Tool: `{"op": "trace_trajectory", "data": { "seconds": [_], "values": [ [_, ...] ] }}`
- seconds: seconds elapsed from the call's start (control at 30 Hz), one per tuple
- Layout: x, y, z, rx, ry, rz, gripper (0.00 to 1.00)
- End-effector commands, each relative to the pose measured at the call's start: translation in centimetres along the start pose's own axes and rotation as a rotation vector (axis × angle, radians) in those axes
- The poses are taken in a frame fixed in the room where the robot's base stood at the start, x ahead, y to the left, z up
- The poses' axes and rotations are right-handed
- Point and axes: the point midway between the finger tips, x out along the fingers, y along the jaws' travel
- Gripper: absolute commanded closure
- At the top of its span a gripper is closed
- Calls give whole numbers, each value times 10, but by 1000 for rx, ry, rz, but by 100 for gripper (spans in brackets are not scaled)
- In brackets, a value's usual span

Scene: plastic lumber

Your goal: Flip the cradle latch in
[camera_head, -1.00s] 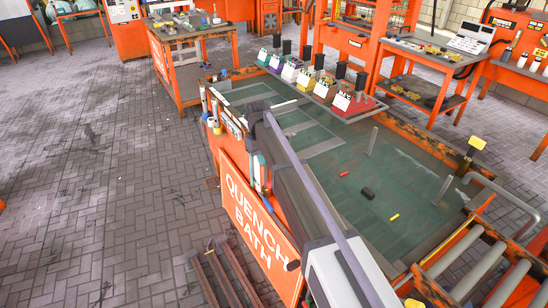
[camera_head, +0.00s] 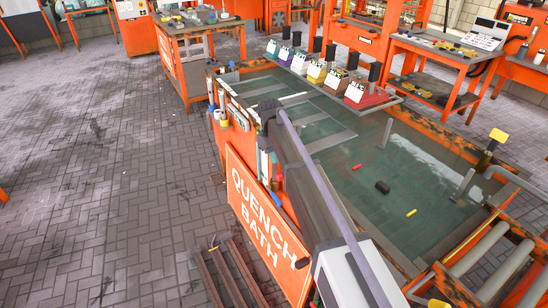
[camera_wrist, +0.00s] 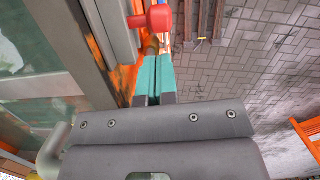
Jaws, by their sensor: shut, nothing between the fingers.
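In the wrist view my gripper (camera_wrist: 154,78) shows its two teal fingers pressed together, with nothing between them. A red knob (camera_wrist: 158,17) on a short lever lies just beyond the fingertips, close to a brass-coloured fitting (camera_wrist: 151,45) beside the tank's edge. I cannot tell for sure that this lever is the cradle latch, or whether the fingers touch it.
Rollers (camera_head: 480,255) stand at lower right. Dark beams (camera_head: 228,275) lie on the floor; the paved floor (camera_head: 100,180) at left is clear.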

Motion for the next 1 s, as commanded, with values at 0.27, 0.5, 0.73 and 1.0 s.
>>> {"op": "trace_trajectory", "data": {
  "seconds": [0.27,0.5,0.73,1.0],
  "values": [
    [36,0,0,0,0,0,100],
    [34,0,0,0,0,0,100],
    [38,-2,22,1,0,0,100],
    [42,-3,46,1,0,0,100]
  ]
}}
